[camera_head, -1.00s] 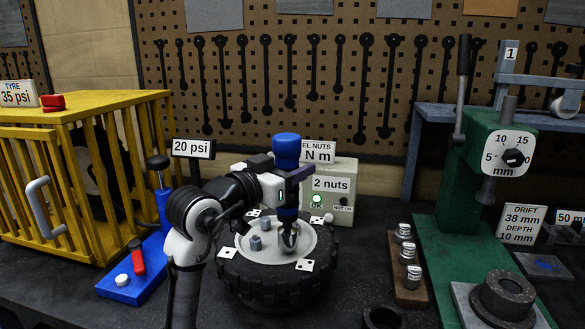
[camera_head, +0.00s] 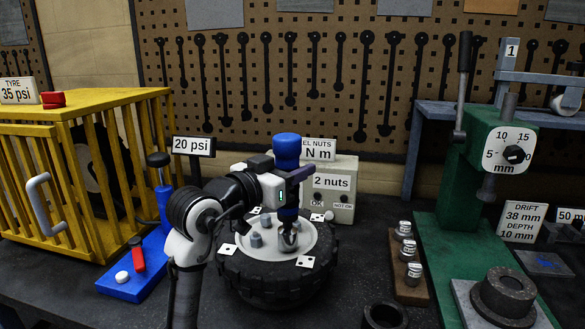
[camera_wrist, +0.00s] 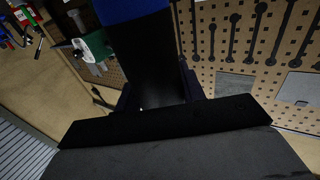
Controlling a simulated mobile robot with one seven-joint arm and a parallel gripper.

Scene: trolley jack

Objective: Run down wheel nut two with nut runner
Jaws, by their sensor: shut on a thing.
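My gripper (camera_head: 290,178) is shut on the nut runner (camera_head: 287,146), which stands upright with a blue top, a dark blue lower body and a silver socket at its lower end. The socket is down over the right part of the wheel's pale hub (camera_head: 262,258); any nut under it is hidden. Grey nuts (camera_head: 257,240) show on the hub to the left of the socket. The wheel with its black tyre (camera_head: 270,288) lies flat on the bench. The wrist view shows the runner's dark body (camera_wrist: 150,60) and blue part.
Behind the wheel is a nut counter box (camera_head: 345,175) reading "2 nuts", with OK and NOT OK lamps unlit. A yellow cage (camera_head: 90,105) and blue pump (camera_head: 135,275) stand left. A rack of metal pieces (camera_head: 410,293) and a green press (camera_head: 480,190) stand right.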

